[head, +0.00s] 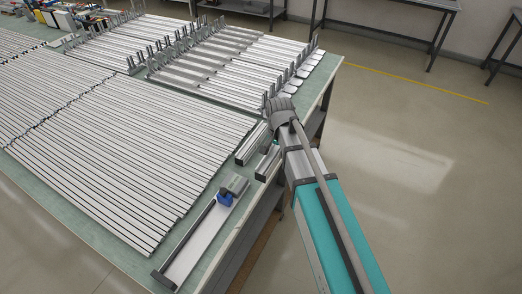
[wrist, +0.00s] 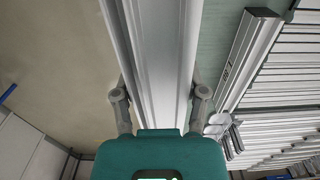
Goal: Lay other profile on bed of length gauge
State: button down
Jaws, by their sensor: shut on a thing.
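The length gauge (head: 192,246) lies along the near table edge in the head view. It has a long pale bed, a dark stop at its near end and a blue part (head: 225,198) with a grey block at its far end. My gripper (wrist: 160,98) is shut on a silver grooved profile (wrist: 160,50), with one finger on each side. The held profile appears in the head view (head: 267,163) at the table edge, beyond the gauge and partly behind my arm. Its clearance from the table is unclear. My fingertips are hidden in the head view.
A similar short profile (head: 252,144) lies left of the held one and also shows in the wrist view (wrist: 248,50). Rows of long profiles (head: 110,140) cover much of the green table (head: 112,252). Upright metal parts (head: 290,80) stand farther back. Floor (head: 400,150) lies right of the table.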

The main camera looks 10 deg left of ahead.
jog(key=shift+w, duration=0.15)
jog(key=w+a+f+b, duration=0.1)
jog(key=w+f+b, duration=0.1)
jog(key=w, duration=0.1)
jog(key=w+a+f+b, duration=0.1)
jog(key=w+f+b, duration=0.2)
jog(key=w, duration=0.1)
jog(key=w+a+f+b, duration=0.1)
jog(key=w+f+b, duration=0.2)
jog(key=w, duration=0.1)
jog(key=shift+w+a, duration=0.1)
jog(key=shift+a, duration=0.3)
jog(key=shift+w+a+f+b, duration=0.15)
jog(key=shift+w+f+b, duration=0.4)
jog(key=shift+w+a+f+b, duration=0.15)
jog(key=shift+w+f+b, duration=0.3)
jog(key=shift+f+b, duration=1.55)
jog(key=shift+f, duration=0.15)
